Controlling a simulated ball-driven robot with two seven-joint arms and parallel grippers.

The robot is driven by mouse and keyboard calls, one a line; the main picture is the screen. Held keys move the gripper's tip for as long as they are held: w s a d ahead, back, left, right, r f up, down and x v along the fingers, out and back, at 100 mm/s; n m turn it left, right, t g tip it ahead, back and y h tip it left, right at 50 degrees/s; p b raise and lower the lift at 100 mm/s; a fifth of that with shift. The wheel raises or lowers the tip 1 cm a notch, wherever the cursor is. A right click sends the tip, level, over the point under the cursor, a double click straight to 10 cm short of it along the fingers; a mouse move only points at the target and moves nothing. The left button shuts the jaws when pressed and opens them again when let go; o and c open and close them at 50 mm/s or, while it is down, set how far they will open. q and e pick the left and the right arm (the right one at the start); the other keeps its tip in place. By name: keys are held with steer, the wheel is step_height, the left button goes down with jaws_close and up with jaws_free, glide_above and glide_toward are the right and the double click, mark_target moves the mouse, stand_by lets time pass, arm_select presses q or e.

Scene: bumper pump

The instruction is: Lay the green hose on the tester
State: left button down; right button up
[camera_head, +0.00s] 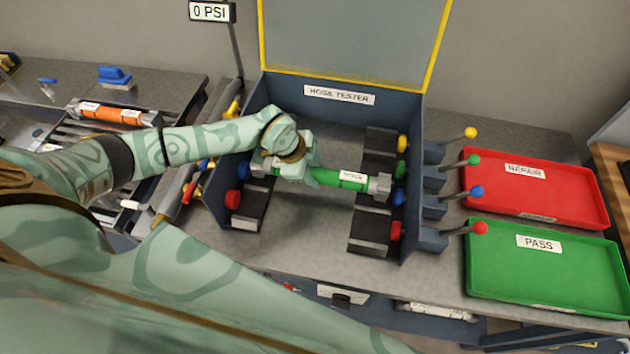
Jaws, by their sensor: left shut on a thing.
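The green hose (335,178) has grey end fittings and a white label. It lies sideways inside the blue hose tester (415,150), between the left and right grey blocks. Its right fitting is at the right block, beside the blue port. My left gripper (303,170) is over the left part of the hose and shut on it. The hose's left end is partly hidden by my gripper; I cannot tell if either end rests fully on the blocks. My right gripper is not in view.
The tester's clear lid (350,40) with a yellow frame stands open. Yellow, green, blue and red levers stick out at its right. A red REPAIR tray (580,192) and a green PASS tray (490,280) lie further right. An orange hose (110,114) lies at the left. The gauge (210,12) reads 0 PSI.

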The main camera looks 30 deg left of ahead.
arm_select(q)
step_height(320, 180, down, 4)
steer(key=shift+r+b, duration=0.1)
steer(key=shift+b, duration=0.35)
steer(key=c, duration=0.9)
jaws_free()
steer(key=p+v, duration=0.2)
steer(key=v, duration=1)
steer(key=shift+s, duration=0.1)
